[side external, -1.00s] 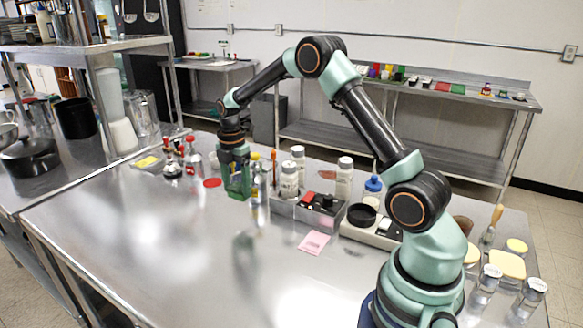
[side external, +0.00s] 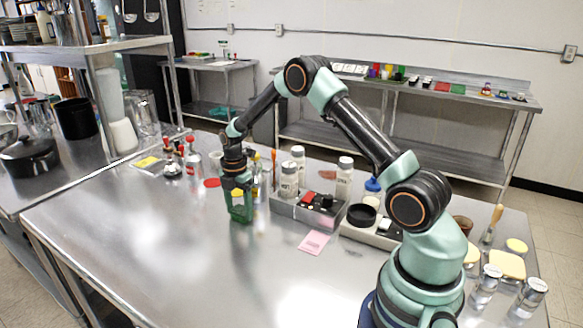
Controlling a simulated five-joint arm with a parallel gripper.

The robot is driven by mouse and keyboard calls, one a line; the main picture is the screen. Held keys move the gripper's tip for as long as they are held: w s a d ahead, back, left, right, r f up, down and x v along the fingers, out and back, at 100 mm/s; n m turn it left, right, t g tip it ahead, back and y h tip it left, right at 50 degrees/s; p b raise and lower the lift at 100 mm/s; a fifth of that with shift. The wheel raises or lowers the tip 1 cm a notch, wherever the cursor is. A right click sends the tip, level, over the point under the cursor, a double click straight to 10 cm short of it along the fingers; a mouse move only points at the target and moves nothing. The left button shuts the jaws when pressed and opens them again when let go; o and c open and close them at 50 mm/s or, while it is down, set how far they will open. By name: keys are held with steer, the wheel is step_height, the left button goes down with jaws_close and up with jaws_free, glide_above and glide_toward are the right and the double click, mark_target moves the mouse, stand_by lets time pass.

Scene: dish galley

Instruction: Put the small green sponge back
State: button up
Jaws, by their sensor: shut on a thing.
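My gripper (side external: 239,207) is low over the left-middle part of the steel table (side external: 160,250), fingers pointing down. It is shut on a small green thing (side external: 241,213), which I take to be the small green sponge; the fingers hide much of it. A small yellow patch shows between the fingers, just above the green; I cannot tell what it belongs to. The held thing is close above the tabletop or touching it; I cannot tell which. The gripper is left of the grey divided tray (side external: 297,218).
White bottles (side external: 345,178) stand at the grey tray. A pink note (side external: 314,242) lies in front of it. A black round dish (side external: 361,215) is further right. The table's front left is clear.

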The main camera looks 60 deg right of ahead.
steer(key=o, duration=1.2)
step_height(320, 180, up, 11)
step_height(320, 180, up, 7)
steer(key=m+t, duration=0.1)
steer(key=m, duration=0.2)
glide_above(239, 211)
steer(key=s+a, duration=0.3)
steer(key=s+a+r+m+t, duration=0.2)
steer(key=s+a+m, duration=0.3)
steer(key=s+m, duration=0.2)
steer(key=s+a+r+m+t, duration=0.2)
steer(key=s+a+m, duration=0.3)
steer(key=s+m, duration=0.3)
steer(key=shift+s+r+t, duration=0.3)
steer(key=shift+s+r, duration=0.55)
steer(key=shift+s, duration=0.2)
